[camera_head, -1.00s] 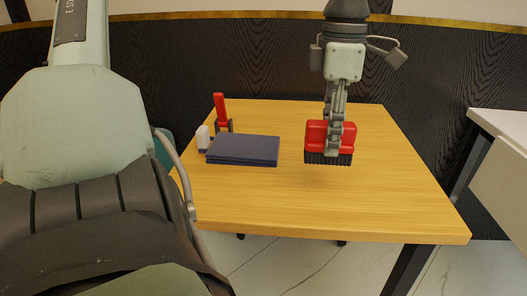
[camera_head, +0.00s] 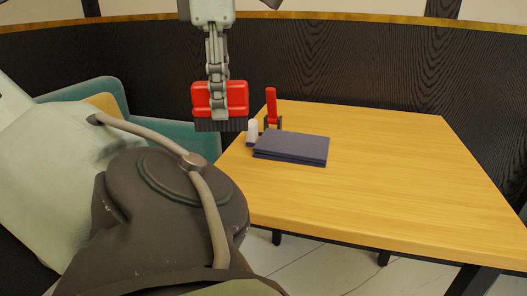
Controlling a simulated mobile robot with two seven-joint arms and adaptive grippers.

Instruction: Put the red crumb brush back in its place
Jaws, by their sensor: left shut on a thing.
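The red crumb brush (camera_head: 238,97) is a red block with dark bristles on its underside. My left gripper (camera_head: 219,110) comes down from the top of the picture and is shut on the brush, holding it bristles down. The brush appears just left of the table's far left corner, in front of a teal seat. Its exact height and depth against the table are hard to tell. The gripper fingers hide the brush's middle. My right gripper is not in view.
On the wooden table (camera_head: 390,180) lie dark blue folded cloths or books (camera_head: 292,148). Beside them are a small white item (camera_head: 252,131) and an upright red item (camera_head: 271,105) in a dark holder. A teal seat (camera_head: 85,95) is left. The table's right part is clear.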

